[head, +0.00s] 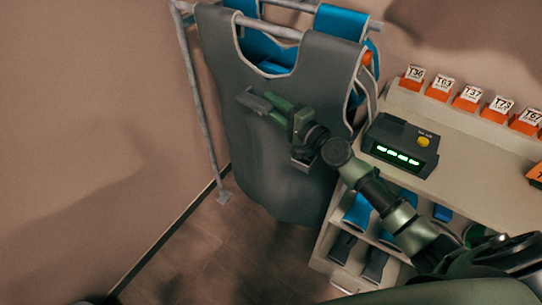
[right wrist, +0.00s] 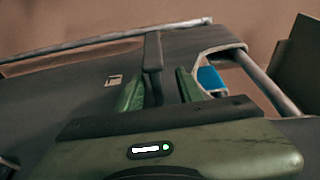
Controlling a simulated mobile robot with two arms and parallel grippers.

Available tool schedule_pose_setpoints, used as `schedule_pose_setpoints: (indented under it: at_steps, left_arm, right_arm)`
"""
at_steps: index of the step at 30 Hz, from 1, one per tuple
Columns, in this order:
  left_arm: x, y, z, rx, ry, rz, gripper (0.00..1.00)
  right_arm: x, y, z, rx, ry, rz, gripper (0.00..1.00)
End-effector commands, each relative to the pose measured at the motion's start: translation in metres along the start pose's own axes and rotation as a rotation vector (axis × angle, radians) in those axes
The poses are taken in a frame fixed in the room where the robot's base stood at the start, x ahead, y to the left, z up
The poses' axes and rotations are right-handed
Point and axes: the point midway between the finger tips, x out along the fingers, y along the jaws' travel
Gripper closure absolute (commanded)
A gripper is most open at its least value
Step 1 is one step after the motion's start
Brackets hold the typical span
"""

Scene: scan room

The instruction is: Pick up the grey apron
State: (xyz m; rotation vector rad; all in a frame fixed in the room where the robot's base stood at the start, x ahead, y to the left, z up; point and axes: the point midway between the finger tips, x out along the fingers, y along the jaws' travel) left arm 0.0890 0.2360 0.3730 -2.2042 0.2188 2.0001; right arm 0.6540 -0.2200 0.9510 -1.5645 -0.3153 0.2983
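The grey apron (head: 285,165) hangs from a metal rack, its neck opening at the top and its hem near the floor. It also shows in the right wrist view as a dark grey sheet (right wrist: 70,95) under a rail. My right gripper (head: 268,102) is in front of the apron's upper chest, below the neck opening. My left gripper is out of view.
Blue aprons (head: 340,22) hang behind on the metal rack (head: 192,85). To the right, a counter (head: 465,145) holds a dark device (head: 401,144) with green lights and several orange-based number tags (head: 467,98). Blue and grey items fill the shelves below. Floor at left is clear.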

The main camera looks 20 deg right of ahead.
Motion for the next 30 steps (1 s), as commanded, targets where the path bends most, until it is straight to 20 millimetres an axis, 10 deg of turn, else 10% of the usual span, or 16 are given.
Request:
schedule_pose_setpoints:
  at_steps: [17,22,30]
  left_arm:
    - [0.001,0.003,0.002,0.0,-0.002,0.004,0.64]
    - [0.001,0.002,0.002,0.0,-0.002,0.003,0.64]
    - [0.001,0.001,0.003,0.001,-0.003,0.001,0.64]
  right_arm:
    - [0.047,0.004,0.004,-0.001,-0.001,0.001,0.63]
    - [0.047,0.004,0.003,-0.001,0.0,0.001,1.0]
    - [0.047,0.004,0.003,-0.001,-0.001,0.001,1.0]
